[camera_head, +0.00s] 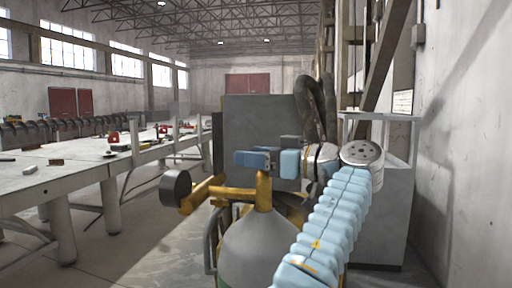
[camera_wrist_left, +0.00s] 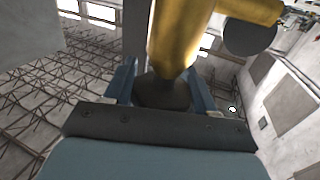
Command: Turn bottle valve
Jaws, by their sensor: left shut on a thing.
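The grey gas bottle (camera_head: 262,245) with a green lower part stands upright at the bottom centre of the head view. A brass valve (camera_head: 232,192) sits on its neck, with a dark round end piece (camera_head: 176,187) at the left. My left gripper (camera_head: 254,160), with blue fingers, is at the top of the valve's upright stem. In the left wrist view the brass valve (camera_wrist_left: 180,40) runs down to a dark end part (camera_wrist_left: 162,92) between my fingers, and the gripper is shut on it. The grip's contact is partly hidden by the fingers. My right gripper is not in view.
A long white workbench (camera_head: 60,178) with small tools stands at the left. A grey cabinet (camera_head: 262,115) stands behind the bottle. A grey stand (camera_head: 385,215) and a wall are close on the right. Open floor lies between bench and bottle.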

